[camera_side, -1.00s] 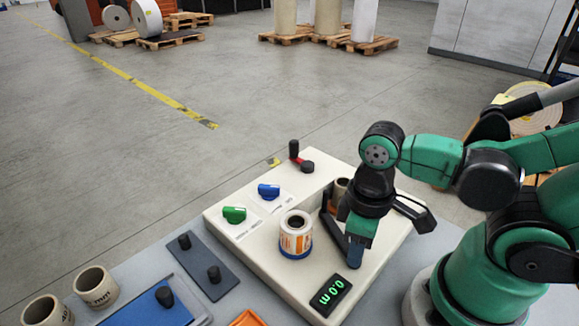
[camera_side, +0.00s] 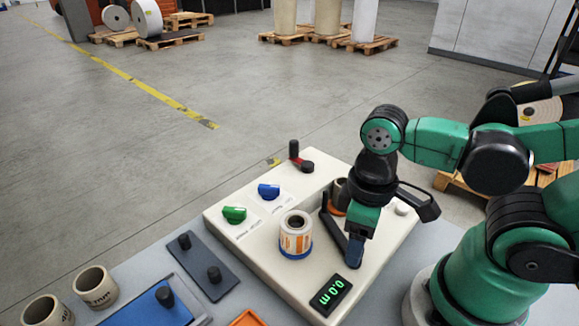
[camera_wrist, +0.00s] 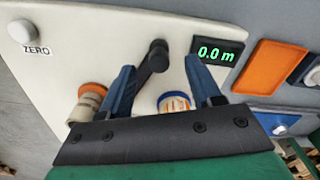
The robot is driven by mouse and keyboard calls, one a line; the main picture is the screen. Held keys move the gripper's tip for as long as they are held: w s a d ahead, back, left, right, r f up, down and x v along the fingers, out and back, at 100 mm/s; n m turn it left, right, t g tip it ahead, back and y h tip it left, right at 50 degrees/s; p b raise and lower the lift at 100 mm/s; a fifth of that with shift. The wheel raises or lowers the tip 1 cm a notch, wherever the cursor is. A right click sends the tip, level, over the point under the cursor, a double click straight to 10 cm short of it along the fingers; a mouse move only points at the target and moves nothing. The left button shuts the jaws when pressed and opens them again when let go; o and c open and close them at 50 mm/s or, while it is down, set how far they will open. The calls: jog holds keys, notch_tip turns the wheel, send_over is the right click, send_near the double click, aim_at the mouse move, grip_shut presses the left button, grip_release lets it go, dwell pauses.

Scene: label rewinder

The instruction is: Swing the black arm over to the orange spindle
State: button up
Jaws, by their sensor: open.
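The black arm (camera_side: 335,225) lies on the cream panel between the two spindles. The orange spindle (camera_wrist: 92,89) carries a cardboard core (camera_wrist: 84,107), left of the arm there; in the side view the orange spindle (camera_side: 336,207) is partly hidden behind my gripper. A white-and-orange label roll (camera_side: 295,236) stands on a blue base on the arm's other side.
The cream panel (camera_side: 290,290) also bears a 0.0 m display (camera_side: 331,294), green knob (camera_side: 234,214), blue knob (camera_side: 268,191), red-and-black crank (camera_side: 300,160) and white ZERO button (camera_side: 402,208). A dark plate with pegs (camera_side: 207,268) and loose cores (camera_side: 95,286) lie at left.

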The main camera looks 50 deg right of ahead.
jog(key=shift+r, duration=1.9)
jog(key=w+d+r+m+t, duration=0.2)
jog(key=w+d+m+t, duration=0.1)
jog(key=w+t, duration=0.4)
jog(key=w, duration=0.3)
jog(key=shift+w+d+m, duration=0.15)
jog(key=shift+d+m, duration=0.15)
jog(key=shift+d, duration=0.05)
